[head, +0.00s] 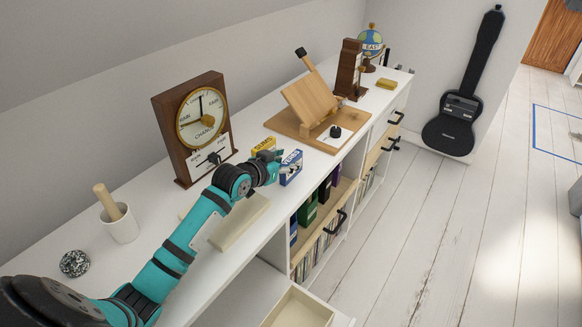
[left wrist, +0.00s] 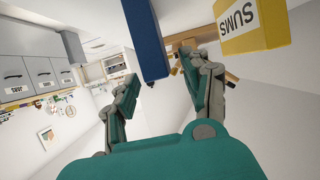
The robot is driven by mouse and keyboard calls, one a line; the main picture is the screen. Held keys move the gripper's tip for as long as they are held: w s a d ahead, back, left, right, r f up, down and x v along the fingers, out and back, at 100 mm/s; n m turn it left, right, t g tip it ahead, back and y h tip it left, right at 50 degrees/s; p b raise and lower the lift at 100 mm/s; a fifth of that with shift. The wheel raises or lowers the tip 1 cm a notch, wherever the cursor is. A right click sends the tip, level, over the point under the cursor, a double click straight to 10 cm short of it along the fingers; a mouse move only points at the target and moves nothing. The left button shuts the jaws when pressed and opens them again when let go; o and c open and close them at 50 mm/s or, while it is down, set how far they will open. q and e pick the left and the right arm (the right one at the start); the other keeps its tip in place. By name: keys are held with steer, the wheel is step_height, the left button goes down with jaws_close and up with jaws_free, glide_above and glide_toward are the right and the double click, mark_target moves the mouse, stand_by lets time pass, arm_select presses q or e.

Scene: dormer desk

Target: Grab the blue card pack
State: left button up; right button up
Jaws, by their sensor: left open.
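The blue card pack (head: 291,167) stands upright near the front edge of the white cabinet top, with a white label on its face. My left gripper (head: 273,168) is open just to the left of it in the head view, partly covering the space between. In the left wrist view, the blue pack (left wrist: 146,38) shows edge-on ahead of the left gripper (left wrist: 160,70), its near end in line with the gap between the two fingers. I cannot tell whether a finger touches it. My right gripper is not in view.
A yellow pack labelled SUMS (head: 264,147) stands close behind the blue one; it also shows in the left wrist view (left wrist: 262,30). A wooden dial clock (head: 187,122), a wooden stand (head: 312,103) and a mortar (head: 121,226) are nearby. A pale flat block (head: 240,222) lies under my left arm.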

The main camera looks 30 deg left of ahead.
mark_target(289, 160)
arm_select(q)
steer(key=shift+x, duration=1.55)
steer(key=shift+c, duration=0.4)
steer(key=shift+r, duration=0.1)
jaws_close()
